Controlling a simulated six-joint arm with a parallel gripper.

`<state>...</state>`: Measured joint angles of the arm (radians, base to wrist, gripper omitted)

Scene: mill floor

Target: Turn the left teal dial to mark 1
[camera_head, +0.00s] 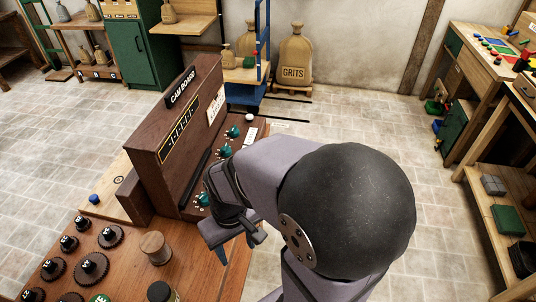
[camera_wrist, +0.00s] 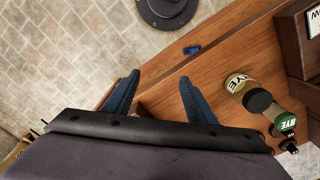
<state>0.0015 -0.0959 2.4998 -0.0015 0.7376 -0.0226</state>
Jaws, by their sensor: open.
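The dark wooden cam board (camera_head: 150,150) stands on the bench in the head view, and teal dials sit along its right-hand side. The nearest teal dial (camera_head: 202,199) is just beyond my wrist, with pale marks around it. I cannot read which mark any dial points to. My gripper (camera_head: 238,248) is open and empty, nearer the camera than the nearest dial and apart from it. Its spread blue fingers (camera_wrist: 157,80) show in the wrist view, where no dial shows.
Black gears (camera_head: 88,266) and a wooden spool (camera_head: 155,247) stand on the bench at front left. A white knob (camera_head: 249,117) is at the board's far end. In the wrist view, RYE jars (camera_wrist: 240,83) and a small blue piece (camera_wrist: 192,49) sit on the bench.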

